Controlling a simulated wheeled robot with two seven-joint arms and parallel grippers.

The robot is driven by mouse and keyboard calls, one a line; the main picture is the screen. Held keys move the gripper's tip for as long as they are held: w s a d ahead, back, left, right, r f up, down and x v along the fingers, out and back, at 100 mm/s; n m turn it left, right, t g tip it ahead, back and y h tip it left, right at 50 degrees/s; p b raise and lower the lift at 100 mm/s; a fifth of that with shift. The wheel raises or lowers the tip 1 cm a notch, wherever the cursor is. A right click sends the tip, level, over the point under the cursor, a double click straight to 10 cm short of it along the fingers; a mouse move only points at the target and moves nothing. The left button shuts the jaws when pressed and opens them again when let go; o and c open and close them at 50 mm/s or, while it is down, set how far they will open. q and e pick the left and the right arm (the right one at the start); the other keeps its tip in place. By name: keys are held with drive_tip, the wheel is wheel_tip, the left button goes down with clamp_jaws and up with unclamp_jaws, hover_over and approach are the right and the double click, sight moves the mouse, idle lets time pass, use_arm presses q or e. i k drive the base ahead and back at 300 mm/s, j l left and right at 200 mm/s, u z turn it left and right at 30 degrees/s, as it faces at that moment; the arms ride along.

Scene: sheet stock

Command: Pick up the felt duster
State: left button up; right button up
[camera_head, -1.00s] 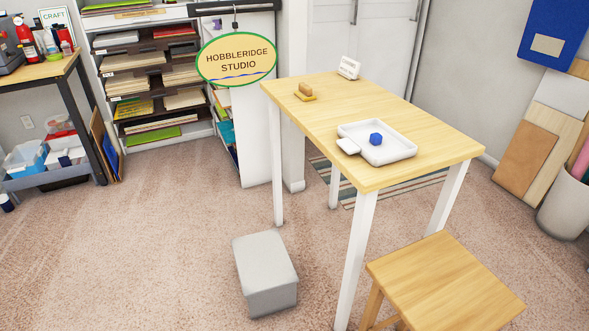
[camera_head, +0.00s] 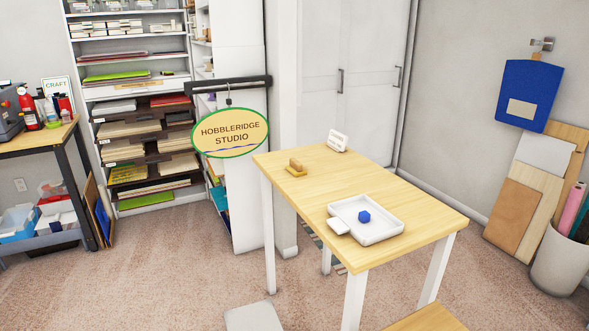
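A small wooden block with a raised brown grip on a flat yellowish base (camera_head: 296,168) lies near the far left edge of the light wood table (camera_head: 320,190). It looks like the felt duster, but it is too small to be sure. A white tray (camera_head: 385,236) with a tab at its left corner stands nearer the table's front, with a blue block (camera_head: 364,216) in it. Neither of my grippers is in view.
A small white stand (camera_head: 338,141) is at the table's far end. A grey stool (camera_head: 253,318) and a wooden stool (camera_head: 428,320) are in front of the table. Shelves (camera_head: 130,95) and a hanging oval sign (camera_head: 230,132) are behind left. Carpet (camera_head: 180,270) is clear at left.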

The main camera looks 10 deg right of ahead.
sight(296, 167)
drive_tip(key=i+j+u, duration=0.95)
drive_tip(key=i, duration=0.25)
drive_tip(key=i+j+u, duration=0.25)
drive_tip(key=i, duration=0.25)
drive_tip(key=i+z, duration=0.35)
drive_tip(key=i, duration=0.25)
drive_tip(key=i+j+z, duration=0.15)
drive_tip(key=i+z, duration=0.15)
drive_tip(key=i, duration=0.3)
drive_tip(key=i+z, duration=0.75)
drive_tip(key=i+j+z, duration=0.2)
drive_tip(key=z, duration=0.15)
drive_tip(key=i+z, duration=0.2)
drive_tip(key=z, duration=0.2)
drive_tip(key=i+j+z, duration=0.1)
drive_tip(key=z, duration=0.3)
drive_tip(key=i+j+z, duration=0.1)
drive_tip(key=z, duration=0.25)
drive_tip(key=i+j+z, duration=0.2)
drive_tip(key=z, duration=0.2)
drive_tip(key=i+j+z, duration=0.3)
drive_tip(key=k+l, duration=0.05)
